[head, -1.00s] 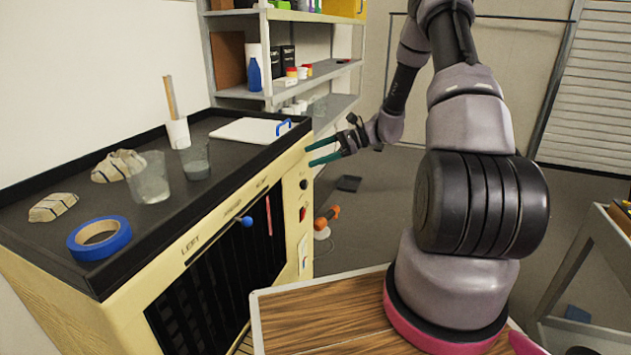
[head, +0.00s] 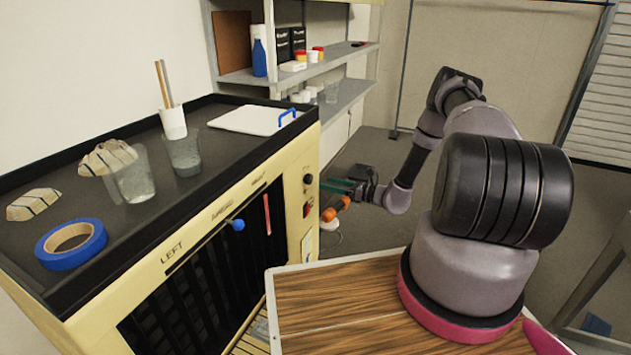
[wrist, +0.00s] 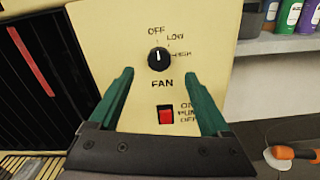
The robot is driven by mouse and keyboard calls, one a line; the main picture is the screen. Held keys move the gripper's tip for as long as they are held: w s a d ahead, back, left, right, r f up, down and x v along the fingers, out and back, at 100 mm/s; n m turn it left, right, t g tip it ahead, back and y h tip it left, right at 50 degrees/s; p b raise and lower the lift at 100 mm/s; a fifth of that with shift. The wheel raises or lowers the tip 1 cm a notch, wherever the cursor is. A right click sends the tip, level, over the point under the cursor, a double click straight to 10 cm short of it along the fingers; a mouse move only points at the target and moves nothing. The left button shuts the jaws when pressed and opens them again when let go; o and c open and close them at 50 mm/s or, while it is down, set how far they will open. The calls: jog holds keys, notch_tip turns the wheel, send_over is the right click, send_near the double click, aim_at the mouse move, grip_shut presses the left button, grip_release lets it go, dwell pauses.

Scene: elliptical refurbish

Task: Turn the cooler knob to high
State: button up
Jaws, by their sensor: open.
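The black fan knob (wrist: 158,60) is on the cooler's cream side panel, with OFF, LOW and HIGH marked around it. Its white pointer line points up, about toward OFF. In the head view the knob (head: 308,179) is at the upper part of the cooler's (head: 290,160) right end. My gripper (wrist: 159,76) is open, its two green fingers on either side of the knob in the picture and apart from it. In the head view my gripper (head: 324,186) is just right of the panel.
A red switch (wrist: 166,116) is below the knob. Blue tape (head: 72,243), glasses and a white board (head: 252,119) lie on the cooler top. A blue-tipped lever (head: 238,225) sticks out of its front. Shelves (head: 320,80) stand behind; an orange tool (head: 335,208) is on the floor.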

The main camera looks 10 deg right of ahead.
aim_at(311, 179)
jog(key=x, duration=0.6)
jog(key=shift+w+a, duration=0.1)
jog(key=shift+a, duration=0.1)
jog(key=shift+c, duration=0.3)
grip_shut()
